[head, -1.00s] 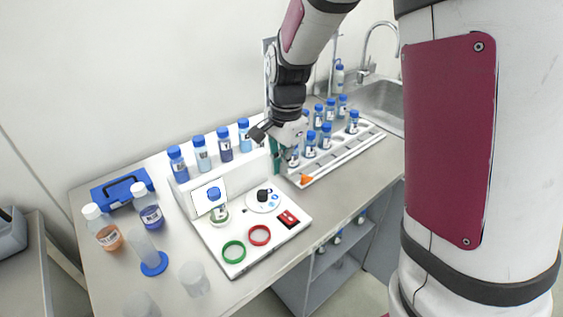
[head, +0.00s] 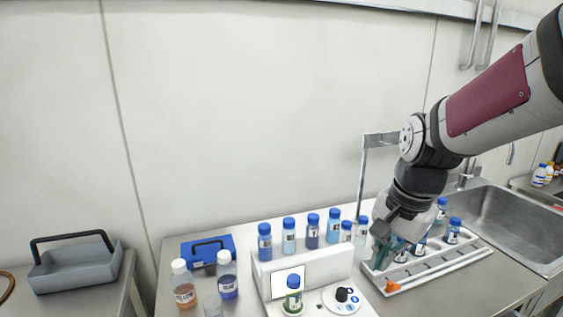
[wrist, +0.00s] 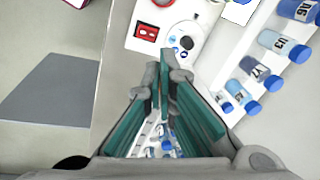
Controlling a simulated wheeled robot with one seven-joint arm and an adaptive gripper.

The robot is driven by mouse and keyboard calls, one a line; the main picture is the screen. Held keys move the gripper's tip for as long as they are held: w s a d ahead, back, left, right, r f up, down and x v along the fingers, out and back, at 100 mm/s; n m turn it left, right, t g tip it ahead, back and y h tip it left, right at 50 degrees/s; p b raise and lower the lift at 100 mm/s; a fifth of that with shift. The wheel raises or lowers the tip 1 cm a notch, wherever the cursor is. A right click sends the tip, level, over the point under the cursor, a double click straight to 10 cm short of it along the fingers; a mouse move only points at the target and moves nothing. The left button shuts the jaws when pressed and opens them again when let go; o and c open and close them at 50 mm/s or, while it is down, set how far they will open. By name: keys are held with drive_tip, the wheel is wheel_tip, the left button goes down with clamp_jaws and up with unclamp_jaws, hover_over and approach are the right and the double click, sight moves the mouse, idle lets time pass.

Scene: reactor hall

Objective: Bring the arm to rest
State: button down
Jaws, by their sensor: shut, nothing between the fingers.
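My gripper (head: 380,245) hangs in front of the bottle rack, to the right of the white bottle stand, in the head view. My arm reaches in from the upper right and is bent at the joint above the gripper. In the wrist view the teal-padded fingers (wrist: 163,78) are close together at the tips with nothing between them. The gripper is shut and empty. It hides part of the white rack (head: 462,262) and some bottles in it.
The white stand (head: 318,264) carries several blue-capped bottles. A panel with a dial (head: 342,299) is in front. Left are a blue carrier (head: 209,248), two bottles and a grey tray (head: 75,270). An orange piece (head: 392,287) lies at the rack's near end. A sink (head: 510,225) is right.

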drive_tip(key=s+r+n+t, duration=0.1)
drive_tip(key=s+r+n, duration=0.2)
drive_tip(key=s+n, duration=0.2)
drive_tip(key=s+r+n+t, duration=0.2)
drive_tip(key=s+r+n, duration=0.2)
drive_tip(key=s, duration=0.7)
drive_tip(key=shift+a+r+n+h, duration=0.2)
drive_tip(key=shift+n+h, duration=0.1)
drive_tip(key=shift+n, duration=0.3)
drive_tip(key=shift+s+d, duration=0.1)
